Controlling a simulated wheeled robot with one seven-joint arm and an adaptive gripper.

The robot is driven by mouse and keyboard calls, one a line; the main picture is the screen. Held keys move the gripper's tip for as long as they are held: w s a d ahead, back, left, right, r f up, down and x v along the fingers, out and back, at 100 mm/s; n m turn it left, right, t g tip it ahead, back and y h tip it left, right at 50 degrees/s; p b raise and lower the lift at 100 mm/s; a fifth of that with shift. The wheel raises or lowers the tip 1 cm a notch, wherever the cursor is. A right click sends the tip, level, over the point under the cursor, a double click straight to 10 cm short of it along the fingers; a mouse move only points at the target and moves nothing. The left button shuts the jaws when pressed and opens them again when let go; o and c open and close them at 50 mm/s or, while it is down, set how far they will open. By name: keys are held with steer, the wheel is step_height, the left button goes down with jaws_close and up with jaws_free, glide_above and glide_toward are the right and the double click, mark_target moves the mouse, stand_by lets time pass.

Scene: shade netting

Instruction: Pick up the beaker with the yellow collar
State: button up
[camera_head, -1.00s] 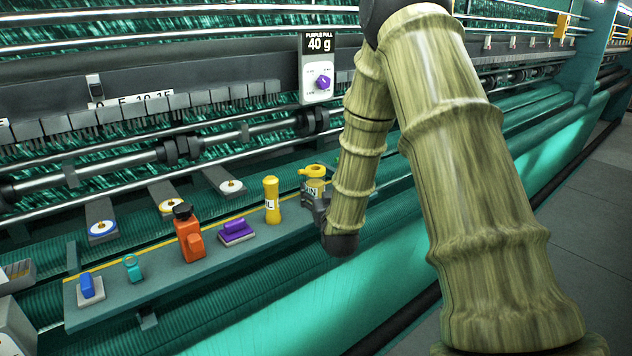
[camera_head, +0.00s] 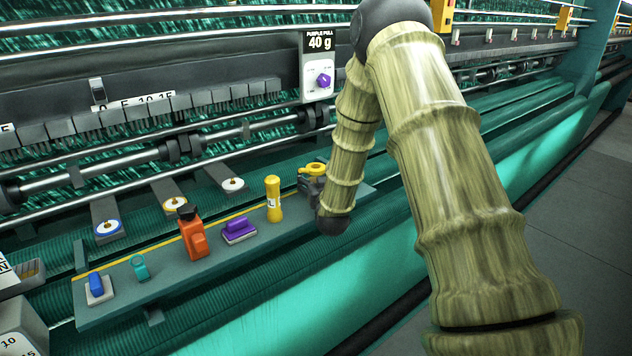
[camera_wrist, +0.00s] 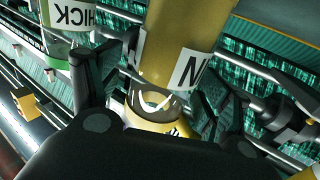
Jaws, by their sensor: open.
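The beaker with the yellow collar (camera_head: 313,169) stands at the right part of the narrow grey shelf, its lower body mostly hidden by my gripper (camera_head: 316,190). In the wrist view the beaker (camera_wrist: 183,42) appears inverted, with a yellowish body, a white label ending in N, a clear band and a yellow collar close to my palm. My gripper (camera_wrist: 160,92) is open, with one dark finger on each side of the beaker. Whether a finger touches it I cannot tell.
The shelf (camera_head: 120,305) also holds a yellow bottle (camera_head: 273,200), a purple block (camera_head: 239,230), an orange bottle (camera_head: 192,236), a teal ring piece (camera_head: 140,268) and a blue piece (camera_head: 96,284). A green-collared container labelled THICK (camera_wrist: 70,20) shows beyond one finger.

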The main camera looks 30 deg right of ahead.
steer(key=c, duration=1.2)
steer(key=shift+c, duration=0.3)
steer(key=shift+r, duration=0.1)
